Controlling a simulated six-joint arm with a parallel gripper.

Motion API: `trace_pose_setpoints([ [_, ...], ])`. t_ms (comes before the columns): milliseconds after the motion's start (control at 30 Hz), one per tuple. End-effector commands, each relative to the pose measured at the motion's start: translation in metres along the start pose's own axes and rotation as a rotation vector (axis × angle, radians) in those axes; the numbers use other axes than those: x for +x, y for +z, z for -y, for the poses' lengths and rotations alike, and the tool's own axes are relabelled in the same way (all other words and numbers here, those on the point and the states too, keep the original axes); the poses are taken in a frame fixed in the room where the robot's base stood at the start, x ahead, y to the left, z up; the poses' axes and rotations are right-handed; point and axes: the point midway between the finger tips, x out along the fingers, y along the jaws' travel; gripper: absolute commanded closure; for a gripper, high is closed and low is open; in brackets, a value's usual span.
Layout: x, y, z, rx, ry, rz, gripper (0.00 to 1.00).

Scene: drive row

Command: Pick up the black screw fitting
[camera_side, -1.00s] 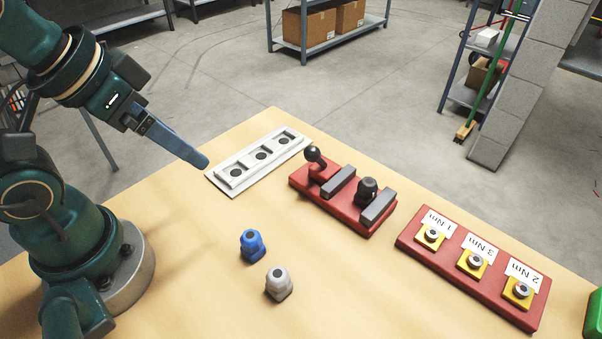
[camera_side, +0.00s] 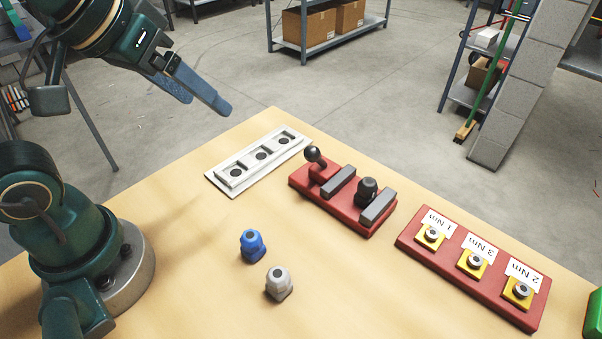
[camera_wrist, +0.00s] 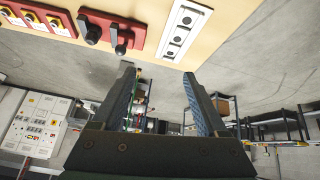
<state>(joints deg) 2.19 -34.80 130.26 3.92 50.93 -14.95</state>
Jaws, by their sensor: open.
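The black screw fitting (camera_side: 367,190) sits upright between two grey blocks on the red clamp fixture (camera_side: 330,205), beside a black ball-topped lever (camera_side: 313,154). In the wrist view the black fitting (camera_wrist: 90,33) shows at the top, on the red fixture (camera_wrist: 77,18). My gripper (camera_side: 207,100) is open and empty, raised above the table's back left edge, well to the left of the fitting. Its two blue-grey fingers stand apart in the wrist view (camera_wrist: 160,80).
A white three-hole strip (camera_side: 233,172) lies between my gripper and the red fixture. A blue fitting (camera_side: 252,245) and a grey fitting (camera_side: 279,284) stand nearer. A red plate (camera_side: 455,275) with torque labels lies at right.

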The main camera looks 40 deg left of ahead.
Motion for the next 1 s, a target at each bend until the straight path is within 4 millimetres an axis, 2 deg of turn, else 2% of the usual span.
trace_pose_setpoints([
  [33,0.002,-0.013,-0.006,-0.01,0.002,0.0,0.24],
  [167,0.011,-0.043,-0.023,-0.036,0.008,-0.001,0.24],
  [300,0.032,-0.069,-0.052,-0.043,0.018,0.012,0.24],
  [500,0.074,-0.085,-0.102,-0.017,0.028,0.048,0.24],
  [633,0.107,-0.078,-0.136,0.029,0.029,0.083,0.24],
  [800,0.142,-0.053,-0.169,0.117,0.024,0.138,0.24],
  [1000,0.162,-0.024,-0.182,0.182,0.011,0.197,0.24],
])
